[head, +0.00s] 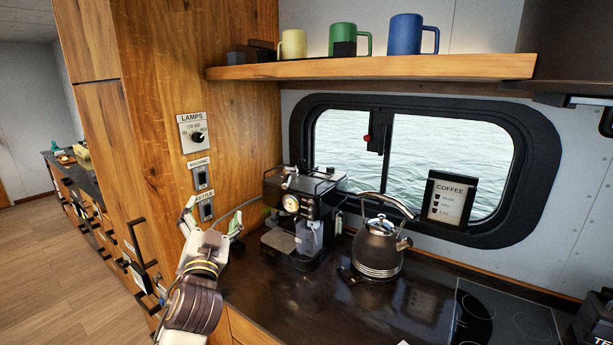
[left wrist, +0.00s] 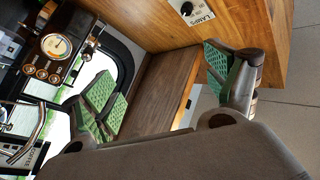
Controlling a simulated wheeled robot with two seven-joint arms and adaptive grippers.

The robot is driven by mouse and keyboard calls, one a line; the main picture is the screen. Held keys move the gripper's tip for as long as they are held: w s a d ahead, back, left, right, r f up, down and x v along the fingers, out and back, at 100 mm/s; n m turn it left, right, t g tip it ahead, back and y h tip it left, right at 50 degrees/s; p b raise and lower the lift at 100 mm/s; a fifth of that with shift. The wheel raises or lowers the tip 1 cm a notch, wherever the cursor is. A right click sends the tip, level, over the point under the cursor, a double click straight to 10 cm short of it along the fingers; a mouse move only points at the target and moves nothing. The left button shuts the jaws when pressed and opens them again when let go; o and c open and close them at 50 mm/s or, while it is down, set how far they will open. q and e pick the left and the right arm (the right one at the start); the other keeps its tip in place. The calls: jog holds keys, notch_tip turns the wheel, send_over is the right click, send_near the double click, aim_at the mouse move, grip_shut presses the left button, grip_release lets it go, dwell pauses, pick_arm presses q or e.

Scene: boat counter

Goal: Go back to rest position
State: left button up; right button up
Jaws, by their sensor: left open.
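My left gripper (head: 212,225) is raised in front of the wooden cabinet side, at the left end of the dark counter. Its green-padded fingers are spread apart with nothing between them, as the left wrist view (left wrist: 165,88) also shows. It is left of the coffee machine (head: 300,215) and near the kettle switch (head: 206,212) on the panel; the head view does not settle whether it touches the panel. The coffee machine also shows at the left in the left wrist view (left wrist: 62,48). My right gripper is in neither view.
A kettle (head: 378,248) stands right of the coffee machine. A shelf (head: 380,68) above holds a yellow (head: 293,45), a green (head: 343,38) and a blue mug (head: 405,35). A lamp knob (head: 197,137) is on the cabinet side. The front counter (head: 330,310) is clear; floor (head: 60,250) lies left.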

pick_arm(q)
jog(key=s+a+f+n+g+h, duration=0.1)
jog(key=s+f+g, duration=0.4)
jog(key=f, duration=0.7)
jog(key=s+a+f+n+g, duration=0.15)
jog(key=s+f+g, duration=0.25)
jog(key=f, duration=0.9)
jog(key=s+d+f+g+h, duration=0.1)
jog(key=s+f+g, duration=0.3)
jog(key=s+f, duration=0.45)
jog(key=s+d+f+g+h, duration=0.15)
jog(key=s+f+g, duration=0.35)
jog(key=s, duration=0.6)
notch_tip(320, 180, down, 34)
jog(key=s+r, duration=0.1)
jog(key=s, duration=0.2)
jog(key=s+a+f+g, duration=0.1)
jog(key=s+a+f, duration=0.1)
jog(key=s+f, duration=0.8)
jog(key=s+a+f+g, duration=0.1)
jog(key=s+a+f, duration=0.1)
jog(key=s+f, duration=0.8)
jog(key=shift+s+a+f, duration=0.15)
jog(key=shift+s+f, duration=0.05)
jog(key=shift+s, duration=0.8)
